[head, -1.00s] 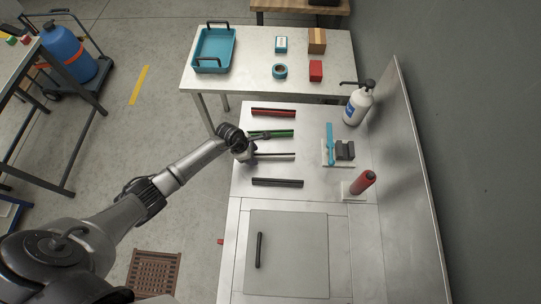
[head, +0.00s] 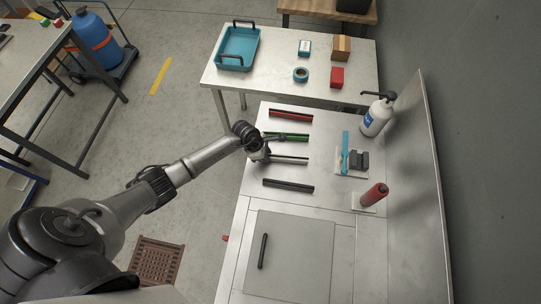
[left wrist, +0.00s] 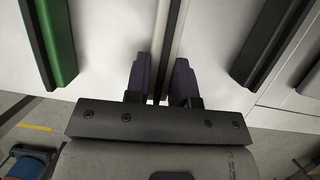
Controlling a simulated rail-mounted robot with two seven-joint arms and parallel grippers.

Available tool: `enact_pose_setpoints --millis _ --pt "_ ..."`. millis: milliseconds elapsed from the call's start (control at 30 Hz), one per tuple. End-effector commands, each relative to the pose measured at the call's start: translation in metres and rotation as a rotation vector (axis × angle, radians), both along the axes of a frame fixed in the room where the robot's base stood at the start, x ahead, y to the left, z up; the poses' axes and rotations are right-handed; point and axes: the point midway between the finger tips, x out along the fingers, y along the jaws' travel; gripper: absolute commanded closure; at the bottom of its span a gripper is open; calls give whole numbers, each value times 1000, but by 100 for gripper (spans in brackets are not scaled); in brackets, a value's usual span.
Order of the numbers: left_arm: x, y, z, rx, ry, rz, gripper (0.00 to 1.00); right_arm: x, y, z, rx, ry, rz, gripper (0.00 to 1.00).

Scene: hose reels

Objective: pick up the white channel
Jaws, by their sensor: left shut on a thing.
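The white channel (head: 290,160) is a thin bar with a dark slot, lying crosswise on the steel worktop between a green and a black channel. In the left wrist view the white channel (left wrist: 161,25) runs between the fingers of my left gripper (left wrist: 161,75). My left gripper (head: 268,155) is at the channel's left end in the head view and is shut on it. The gripped end is partly hidden by the fingers. I cannot tell any gap between the channel and the worktop. My right gripper is not in view.
The green channel (head: 290,137) and red channel (head: 291,116) lie behind, the black channel (head: 288,186) in front. A panel (head: 425,180) edges the worktop's right side.

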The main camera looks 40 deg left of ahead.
Motion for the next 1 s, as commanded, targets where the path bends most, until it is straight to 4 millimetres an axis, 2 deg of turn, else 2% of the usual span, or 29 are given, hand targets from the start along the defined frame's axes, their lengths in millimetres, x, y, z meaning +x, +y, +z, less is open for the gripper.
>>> enact_pose_setpoints --millis 167,267,500,700,1000 --pt "1 1 17 3 -4 -2 96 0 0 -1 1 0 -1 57" --pt "1 2 36 3 -6 -3 96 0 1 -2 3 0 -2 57" --pt "1 -50 67 -2 -5 -5 96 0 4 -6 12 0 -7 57" --pt "2 -84 87 -2 -4 -3 96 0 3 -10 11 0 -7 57" --pt "1 -111 104 -1 -1 -1 96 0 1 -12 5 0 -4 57"
